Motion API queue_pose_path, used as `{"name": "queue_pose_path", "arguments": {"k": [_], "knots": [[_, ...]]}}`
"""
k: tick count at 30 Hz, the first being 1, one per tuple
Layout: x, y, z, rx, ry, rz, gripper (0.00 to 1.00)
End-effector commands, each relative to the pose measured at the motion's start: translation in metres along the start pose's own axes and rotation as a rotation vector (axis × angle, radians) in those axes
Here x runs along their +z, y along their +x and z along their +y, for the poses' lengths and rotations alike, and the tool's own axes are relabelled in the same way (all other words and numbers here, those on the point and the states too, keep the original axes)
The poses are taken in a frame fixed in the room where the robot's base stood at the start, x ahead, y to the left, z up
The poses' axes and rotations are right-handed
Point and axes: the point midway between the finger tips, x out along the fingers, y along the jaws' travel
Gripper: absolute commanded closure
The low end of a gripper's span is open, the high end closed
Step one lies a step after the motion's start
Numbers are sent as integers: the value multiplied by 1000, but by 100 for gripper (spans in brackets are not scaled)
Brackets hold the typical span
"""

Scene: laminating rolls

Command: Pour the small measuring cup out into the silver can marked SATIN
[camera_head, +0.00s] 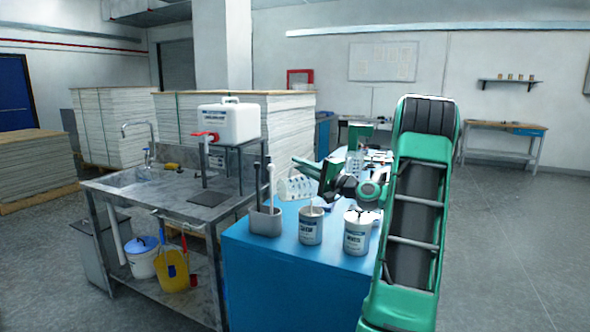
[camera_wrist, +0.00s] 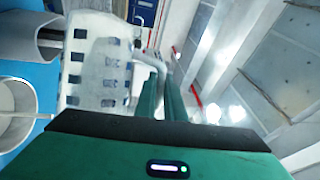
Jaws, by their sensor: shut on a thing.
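My gripper (camera_head: 307,168) is shut on a translucent white measuring cup (camera_head: 297,187) with dark marks. The cup looks tilted above the back of the blue table; its contents cannot be made out. In the wrist view the cup (camera_wrist: 100,62) is left of my green fingers (camera_wrist: 160,85), with its handle at them. Two silver cans stand on the table below and in front of the cup. The left can (camera_head: 310,230) has a label that seems to read SATIN, though it is blurred. The right can (camera_head: 356,240) has another label.
A grey holder (camera_head: 265,222) with a long-handled tool stands left of the cans. The blue table (camera_head: 285,275) is clear in front. Another clear marked vessel (camera_head: 353,163) stands behind my wrist. A metal sink bench (camera_head: 160,195) with a white canister (camera_head: 229,122) on a stand is at left.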

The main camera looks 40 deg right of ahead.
Motion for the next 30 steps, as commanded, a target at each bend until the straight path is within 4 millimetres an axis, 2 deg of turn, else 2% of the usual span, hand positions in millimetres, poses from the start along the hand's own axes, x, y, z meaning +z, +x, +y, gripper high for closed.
{"name": "queue_pose_path", "arguments": {"k": [15,30], "knots": [[-16,-5,-6,-45,107,23,100],[-16,-5,-6,-49,118,24,100]]}}
